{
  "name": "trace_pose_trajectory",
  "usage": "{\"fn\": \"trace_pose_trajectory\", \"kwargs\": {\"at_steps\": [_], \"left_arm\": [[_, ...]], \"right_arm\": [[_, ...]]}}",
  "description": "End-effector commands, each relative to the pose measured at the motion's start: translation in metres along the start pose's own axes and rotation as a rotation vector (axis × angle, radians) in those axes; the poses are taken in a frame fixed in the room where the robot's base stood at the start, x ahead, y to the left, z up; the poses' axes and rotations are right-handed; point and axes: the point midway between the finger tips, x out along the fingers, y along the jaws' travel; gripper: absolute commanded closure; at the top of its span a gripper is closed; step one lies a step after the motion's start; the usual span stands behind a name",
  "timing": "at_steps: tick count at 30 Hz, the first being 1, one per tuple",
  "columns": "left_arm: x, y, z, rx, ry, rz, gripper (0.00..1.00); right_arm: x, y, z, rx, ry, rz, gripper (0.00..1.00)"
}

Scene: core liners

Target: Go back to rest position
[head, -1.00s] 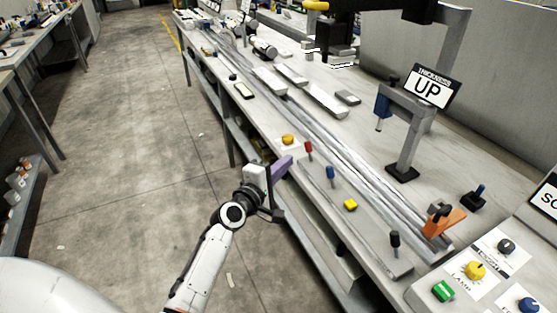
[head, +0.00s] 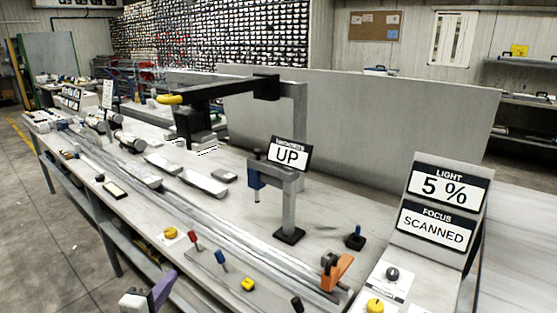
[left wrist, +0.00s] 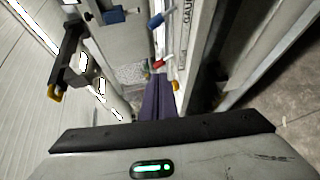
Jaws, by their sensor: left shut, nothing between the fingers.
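My left gripper (head: 158,292) shows at the bottom edge of the head view, with a white body and purple fingers. It is beside the near edge of the long workbench (head: 128,215). In the left wrist view its purple fingers (left wrist: 158,98) are together, with nothing between them. Most of my left arm is out of the head view. My right gripper is in neither view.
Open floor (head: 35,245) lies left of the bench.

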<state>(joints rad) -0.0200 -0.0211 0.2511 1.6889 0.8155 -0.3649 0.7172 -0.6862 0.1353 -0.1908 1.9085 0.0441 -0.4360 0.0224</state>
Motion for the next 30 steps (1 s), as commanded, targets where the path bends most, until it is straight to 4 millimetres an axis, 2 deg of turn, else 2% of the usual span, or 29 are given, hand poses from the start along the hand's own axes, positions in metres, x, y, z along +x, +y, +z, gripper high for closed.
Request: {"fn": "trace_pose_trajectory", "kwargs": {"at_steps": [1,5,6,9,13,15,19,22,30], "left_arm": [[-0.013,-0.026,0.012,0.110,-0.025,-0.056,1.00],[-0.061,-0.098,0.050,0.495,-0.136,-0.199,1.00],[-0.079,-0.120,0.062,0.621,-0.182,-0.238,1.00],[-0.129,-0.168,0.092,0.915,-0.315,-0.310,1.00],[-0.191,-0.212,0.122,1.221,-0.484,-0.351,1.00],[-0.217,-0.226,0.134,1.340,-0.557,-0.354,1.00],[-0.248,-0.241,0.147,1.473,-0.646,-0.349,1.00],[-0.255,-0.244,0.150,1.511,-0.669,-0.345,1.00],[-0.256,-0.244,0.150,1.513,-0.670,-0.345,1.00]], "right_arm": [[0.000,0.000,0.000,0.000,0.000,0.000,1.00],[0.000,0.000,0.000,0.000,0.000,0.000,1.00],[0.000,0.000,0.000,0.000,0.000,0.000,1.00],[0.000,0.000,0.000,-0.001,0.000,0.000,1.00],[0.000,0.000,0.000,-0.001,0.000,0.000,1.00],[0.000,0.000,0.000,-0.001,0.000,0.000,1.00],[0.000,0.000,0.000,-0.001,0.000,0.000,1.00],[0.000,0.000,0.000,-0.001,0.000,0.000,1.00],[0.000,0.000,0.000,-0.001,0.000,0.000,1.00]]}}
